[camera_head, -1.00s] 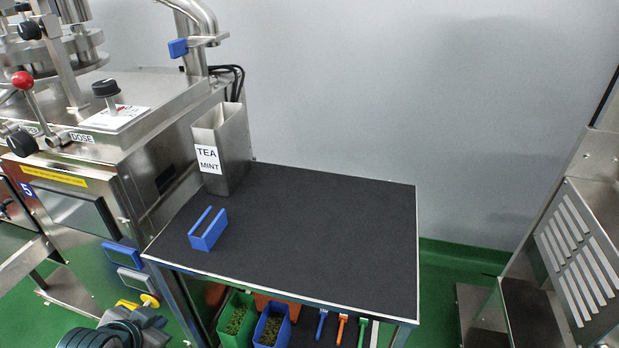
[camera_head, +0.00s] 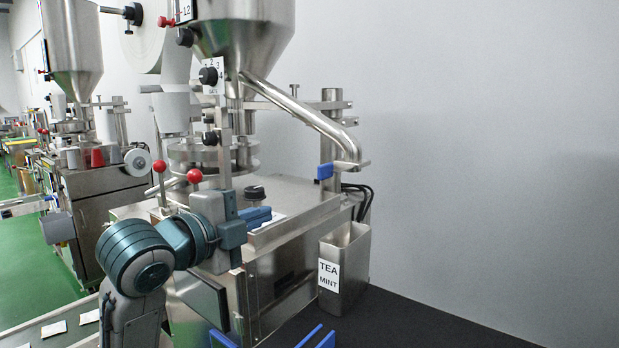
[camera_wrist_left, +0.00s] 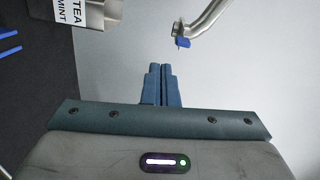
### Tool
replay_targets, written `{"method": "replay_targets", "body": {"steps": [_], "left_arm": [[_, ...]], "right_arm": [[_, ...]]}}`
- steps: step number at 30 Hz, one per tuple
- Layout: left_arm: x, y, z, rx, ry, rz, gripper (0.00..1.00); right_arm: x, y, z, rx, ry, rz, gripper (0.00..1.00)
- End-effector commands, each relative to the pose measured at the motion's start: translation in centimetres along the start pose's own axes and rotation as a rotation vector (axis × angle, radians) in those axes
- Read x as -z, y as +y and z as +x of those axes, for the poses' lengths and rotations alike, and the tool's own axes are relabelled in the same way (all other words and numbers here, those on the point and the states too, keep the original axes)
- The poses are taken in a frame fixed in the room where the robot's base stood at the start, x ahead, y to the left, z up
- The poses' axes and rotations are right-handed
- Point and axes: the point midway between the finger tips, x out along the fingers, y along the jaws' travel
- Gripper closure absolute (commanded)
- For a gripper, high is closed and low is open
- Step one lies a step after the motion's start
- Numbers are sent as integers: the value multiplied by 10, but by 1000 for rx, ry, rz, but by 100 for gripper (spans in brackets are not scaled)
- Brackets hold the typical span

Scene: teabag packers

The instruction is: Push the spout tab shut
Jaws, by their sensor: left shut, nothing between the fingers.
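The blue spout tab (camera_head: 325,171) is at the lower end of the steel spout pipe (camera_head: 308,117), which slopes down from the hopper (camera_head: 246,30). The tab also shows in the left wrist view (camera_wrist_left: 183,42), ahead and a little to the right of my left fingers. My left gripper (camera_head: 268,215) is shut and empty. It is apart from the tab, lower and to its left in the head view. In the left wrist view its two blue fingers (camera_wrist_left: 161,85) lie together. My right gripper is out of view.
A steel bin (camera_head: 345,265) labelled TEA MINT stands below the spout on the dark table (camera_head: 420,325). A black knob (camera_head: 254,193) and red-balled levers (camera_head: 194,176) are close to my left gripper. A blue holder (camera_head: 318,338) sits at the front. The right side is open.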

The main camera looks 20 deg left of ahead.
Motion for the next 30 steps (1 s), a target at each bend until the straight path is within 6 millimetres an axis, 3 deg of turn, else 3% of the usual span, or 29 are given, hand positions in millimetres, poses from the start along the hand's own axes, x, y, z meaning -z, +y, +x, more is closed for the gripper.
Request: {"method": "replay_targets", "body": {"steps": [3, 6, 20, 30], "left_arm": [[5, -24, -7, 42, 17, 71, 100], [7, -34, -10, 59, 23, 101, 100], [8, -37, -9, 64, 26, 112, 100], [10, -40, 26, 62, 30, 104, 100]], "right_arm": [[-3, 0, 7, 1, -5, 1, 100], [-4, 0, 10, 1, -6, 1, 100], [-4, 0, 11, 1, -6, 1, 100], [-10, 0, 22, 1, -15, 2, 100]]}}
